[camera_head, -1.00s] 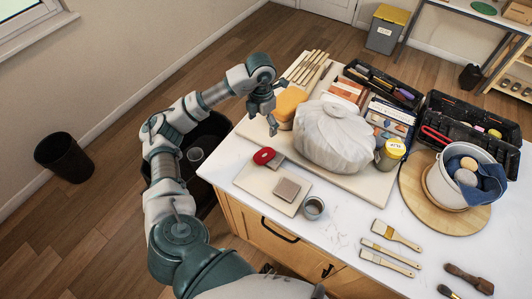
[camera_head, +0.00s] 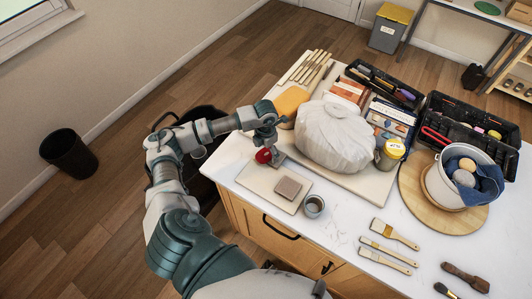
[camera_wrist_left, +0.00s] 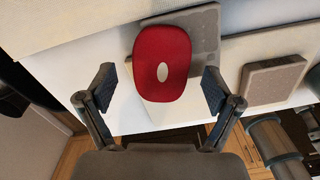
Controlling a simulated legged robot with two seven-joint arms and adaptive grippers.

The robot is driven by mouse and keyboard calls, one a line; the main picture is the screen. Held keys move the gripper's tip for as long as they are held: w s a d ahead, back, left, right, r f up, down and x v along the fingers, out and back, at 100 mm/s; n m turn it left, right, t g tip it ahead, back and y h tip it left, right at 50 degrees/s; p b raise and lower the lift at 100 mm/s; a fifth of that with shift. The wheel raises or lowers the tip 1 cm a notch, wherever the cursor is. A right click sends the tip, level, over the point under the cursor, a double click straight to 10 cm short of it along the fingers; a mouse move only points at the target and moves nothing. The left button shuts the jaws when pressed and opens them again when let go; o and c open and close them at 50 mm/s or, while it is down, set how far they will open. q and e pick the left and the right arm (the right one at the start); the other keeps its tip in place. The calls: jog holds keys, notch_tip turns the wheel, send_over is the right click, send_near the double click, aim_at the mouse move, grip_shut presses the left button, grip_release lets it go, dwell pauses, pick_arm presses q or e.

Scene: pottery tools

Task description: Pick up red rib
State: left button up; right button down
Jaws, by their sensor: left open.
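In the left wrist view the red rib (camera_wrist_left: 160,70) lies partly over a flat grey block (camera_wrist_left: 206,28). My left gripper (camera_head: 268,139) is right above the rib and hides part of it in the head view. In the wrist view the left gripper (camera_wrist_left: 158,90) is open, with one finger on each side of the rib and a gap to both. My right gripper is not in view.
A brown-grey square block (camera_head: 288,188) sits on the pale board (camera_head: 262,184), with a small grey cup (camera_head: 314,206) beside it. A large wrapped white bundle (camera_head: 335,138) and a yellow sponge (camera_head: 291,101) stand close behind the gripper.

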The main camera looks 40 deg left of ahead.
pick_arm(q)
jog(key=shift+f, duration=0.15)
jog(key=shift+c, duration=0.2)
jog(key=c, duration=1)
